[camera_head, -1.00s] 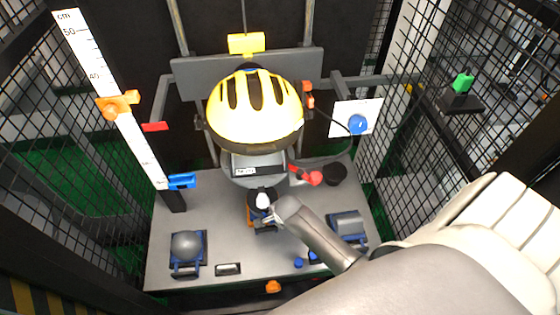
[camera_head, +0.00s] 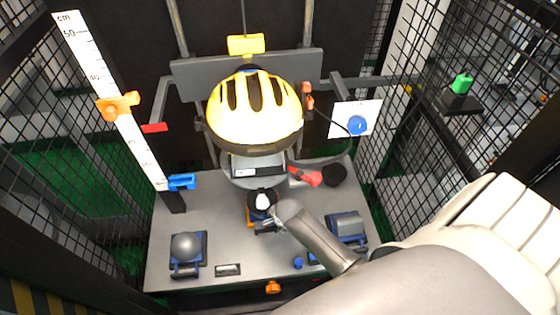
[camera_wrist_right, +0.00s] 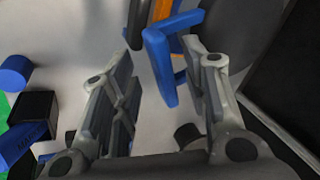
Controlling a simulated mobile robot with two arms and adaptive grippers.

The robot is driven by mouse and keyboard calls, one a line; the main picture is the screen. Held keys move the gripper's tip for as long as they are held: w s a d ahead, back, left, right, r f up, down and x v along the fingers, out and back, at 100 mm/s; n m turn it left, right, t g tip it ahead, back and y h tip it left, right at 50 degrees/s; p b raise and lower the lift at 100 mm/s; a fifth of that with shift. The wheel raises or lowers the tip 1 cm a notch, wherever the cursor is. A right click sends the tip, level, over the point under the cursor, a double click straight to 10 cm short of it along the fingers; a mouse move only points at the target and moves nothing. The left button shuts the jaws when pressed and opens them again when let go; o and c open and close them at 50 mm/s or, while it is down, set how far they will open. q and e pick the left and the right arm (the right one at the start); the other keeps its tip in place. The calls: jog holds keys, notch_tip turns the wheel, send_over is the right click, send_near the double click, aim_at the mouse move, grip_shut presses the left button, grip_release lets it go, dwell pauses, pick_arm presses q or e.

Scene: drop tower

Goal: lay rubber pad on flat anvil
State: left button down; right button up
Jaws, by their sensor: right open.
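A black round piece (camera_head: 335,174) sits at the back right of the bench. My left gripper is not in view.
A yellow helmet (camera_head: 254,110) hangs above the bench. A domed anvil (camera_head: 187,245) stands front left and a blue-based block (camera_head: 346,225) right. A red tool (camera_head: 308,178) lies at the back. A scale post (camera_head: 120,105) and mesh walls flank the bench. Bare bench lies left of centre.

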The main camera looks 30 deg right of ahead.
jog(key=v, duration=1.2)
jog(key=shift+w, duration=0.1)
jog(key=shift+a+r, duration=0.1)
